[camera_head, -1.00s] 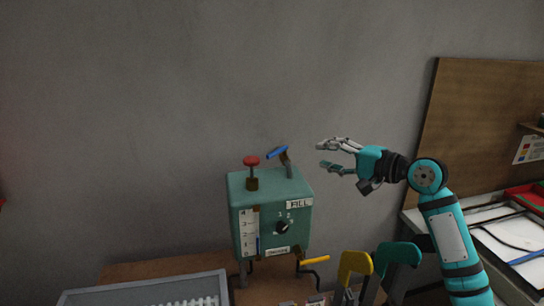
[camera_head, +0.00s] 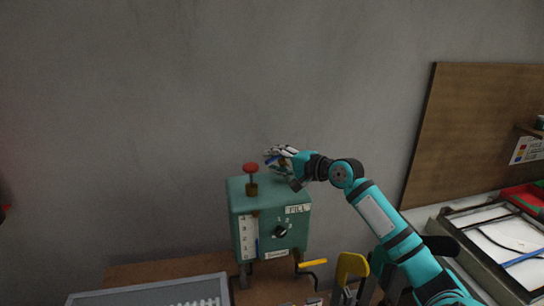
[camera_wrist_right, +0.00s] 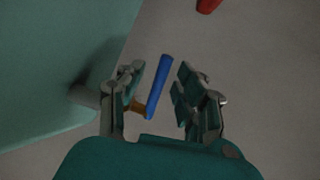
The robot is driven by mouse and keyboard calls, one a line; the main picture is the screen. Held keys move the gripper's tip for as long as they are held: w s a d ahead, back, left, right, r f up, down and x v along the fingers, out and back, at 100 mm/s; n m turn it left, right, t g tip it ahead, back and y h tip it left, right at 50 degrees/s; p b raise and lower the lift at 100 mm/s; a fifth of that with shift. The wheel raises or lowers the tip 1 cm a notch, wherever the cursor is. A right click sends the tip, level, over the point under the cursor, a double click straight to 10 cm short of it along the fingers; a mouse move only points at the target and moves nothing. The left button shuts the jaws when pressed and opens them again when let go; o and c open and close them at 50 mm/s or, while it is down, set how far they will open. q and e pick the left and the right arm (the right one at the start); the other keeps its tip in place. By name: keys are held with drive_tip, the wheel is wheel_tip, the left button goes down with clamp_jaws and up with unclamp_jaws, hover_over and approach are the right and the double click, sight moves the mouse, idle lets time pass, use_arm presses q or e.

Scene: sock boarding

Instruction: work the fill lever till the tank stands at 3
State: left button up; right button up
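The green tank box (camera_head: 270,215) stands on the bench with a "FILL" label on its front. Its fill lever has a blue handle (camera_wrist_right: 159,85), which shows between my right gripper's fingers in the wrist view. My right gripper (camera_wrist_right: 163,75) is open around the handle, with a gap at the right finger; whether the left finger touches is unclear. In the head view my right gripper (camera_head: 273,157) is over the box top and covers most of the lever. The gauge (camera_head: 248,238) has a short blue column low down, near the 1. My left gripper is out of view.
A red knob (camera_head: 251,169) rises from the box top, left of my right gripper. A dark dial (camera_head: 281,230) is on the front, and a yellow-handled crank (camera_head: 312,263) is low on the right. A grey tray (camera_head: 155,291) lies in front. A yellow hooked thing (camera_head: 351,266) stands right.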

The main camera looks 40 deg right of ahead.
drive_tip(key=shift+w+a+f, duration=0.1)
drive_tip(key=shift+w, duration=0.55)
clamp_jaws()
drive_tip(key=shift+w+f, duration=0.1)
